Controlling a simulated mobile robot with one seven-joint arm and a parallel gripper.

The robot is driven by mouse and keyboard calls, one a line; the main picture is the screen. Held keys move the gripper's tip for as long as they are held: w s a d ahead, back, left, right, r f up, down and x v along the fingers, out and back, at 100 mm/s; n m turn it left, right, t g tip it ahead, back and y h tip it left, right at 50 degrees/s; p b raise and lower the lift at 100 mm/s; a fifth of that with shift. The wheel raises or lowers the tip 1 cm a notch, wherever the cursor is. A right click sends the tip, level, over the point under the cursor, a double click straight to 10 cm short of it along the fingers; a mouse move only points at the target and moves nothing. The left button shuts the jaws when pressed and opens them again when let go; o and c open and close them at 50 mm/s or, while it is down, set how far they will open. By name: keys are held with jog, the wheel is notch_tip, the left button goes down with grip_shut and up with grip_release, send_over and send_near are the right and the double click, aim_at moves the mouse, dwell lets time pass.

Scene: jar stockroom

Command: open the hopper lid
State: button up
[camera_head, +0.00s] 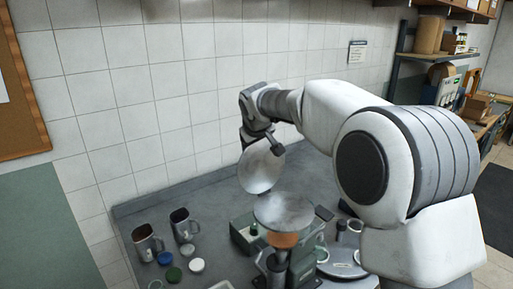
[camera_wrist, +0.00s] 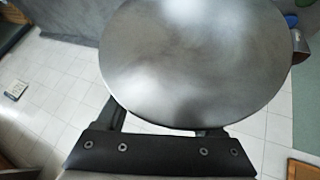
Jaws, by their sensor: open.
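The hopper lid (camera_head: 261,170) is a round grey metal disc, standing steeply tilted above the back left of the hopper. The hopper (camera_head: 284,211) has a round shiny grey top over a copper-coloured band, on a green-grey machine. My gripper (camera_head: 260,141) is open at the lid's upper edge, pointing downward. In the wrist view the lid (camera_wrist: 195,62) fills the upper middle in front of my gripper (camera_wrist: 165,122) and hides the fingertips. I cannot tell whether the fingers touch the lid.
A tiled wall rises behind. A round grey plate (camera_head: 342,262) lies right of the hopper. Shelves stand far right.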

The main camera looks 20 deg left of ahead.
jog(key=shift+r, duration=0.1)
jog(key=b+v, duration=0.2)
jog(key=v, duration=1.5)
jog(key=shift+s, duration=0.2)
jog(key=s+d+f+m+h, duration=0.1)
jog(key=s+d+f+m, duration=0.15)
jog(key=s+d, duration=0.6)
jog(key=s+d+f+m+h, duration=0.1)
jog(key=s+d+f+m, duration=0.2)
jog(key=d, duration=1)
jog(key=s+d+f+m+g, duration=0.1)
jog(key=s+d+f, duration=0.3)
jog(key=s+f, duration=0.2)
jog(key=s+d+f+m+g, duration=0.1)
jog(key=s+d+f, duration=0.3)
jog(key=s, duration=0.5)
jog(key=shift+d+f+m, duration=0.35)
jog(key=shift+f+m, duration=0.4)
jog(key=shift+f, duration=0.1)
jog(key=shift+s+f, duration=0.1)
jog(key=c, duration=0.3)
